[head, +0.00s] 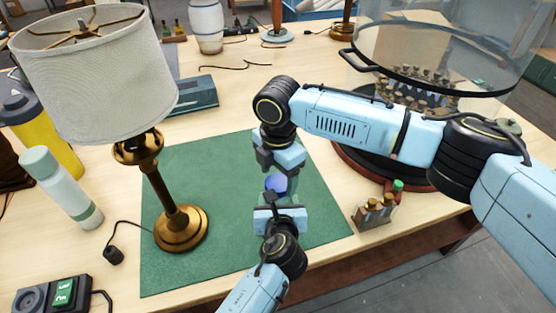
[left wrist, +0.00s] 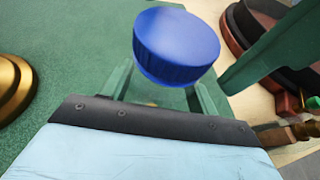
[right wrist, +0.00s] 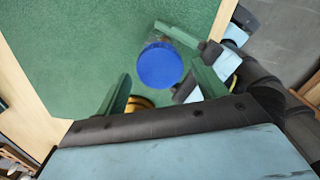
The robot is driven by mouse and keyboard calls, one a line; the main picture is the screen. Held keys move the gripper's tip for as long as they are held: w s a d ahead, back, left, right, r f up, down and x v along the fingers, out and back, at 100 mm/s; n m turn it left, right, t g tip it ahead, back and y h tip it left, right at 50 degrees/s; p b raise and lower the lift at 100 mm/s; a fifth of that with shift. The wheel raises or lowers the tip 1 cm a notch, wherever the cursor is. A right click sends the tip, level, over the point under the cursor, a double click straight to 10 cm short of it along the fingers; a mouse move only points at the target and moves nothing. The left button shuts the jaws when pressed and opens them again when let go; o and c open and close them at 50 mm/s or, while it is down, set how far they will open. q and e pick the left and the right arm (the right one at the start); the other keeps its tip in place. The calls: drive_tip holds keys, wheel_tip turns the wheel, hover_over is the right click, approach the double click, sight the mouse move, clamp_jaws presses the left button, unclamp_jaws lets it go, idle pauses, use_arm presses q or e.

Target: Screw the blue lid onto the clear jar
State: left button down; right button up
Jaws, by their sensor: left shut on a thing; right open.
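The blue lid (head: 276,184) shows between my two grippers over the green mat. It fills the upper middle of the left wrist view (left wrist: 177,46), and its round top shows in the right wrist view (right wrist: 160,66). The clear jar (left wrist: 168,97) is barely visible under the lid, between the green fingers of my left gripper (head: 277,197), which is shut on it. Whether the lid is seated straight on the jar I cannot tell. My right gripper (head: 279,171) is above the lid from the far side, its fingers (right wrist: 162,88) open and apart from the lid.
A brass table lamp (head: 181,228) stands left on the green mat (head: 330,215). A small bottle rack (head: 374,214) is at right, near a round dark red base with a clear cover (head: 440,55). A pale bottle (head: 62,188) stands at left. The front right mat is clear.

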drive_tip(key=shift+f, duration=0.8)
drive_tip(key=shift+c, duration=0.3)
drive_tip(key=c, duration=0.9)
drive_tip(key=m, duration=0.5)
drive_tip(key=shift+s+m, duration=0.1)
drive_tip(key=shift+m, duration=0.3)
drive_tip(key=shift+c, duration=0.2)
drive_tip(key=m, duration=0.3)
drive_tip(key=shift+m, duration=0.4)
drive_tip(key=m, duration=0.8)
drive_tip(key=o, duration=1.1)
drive_tip(key=shift+c, duration=0.2)
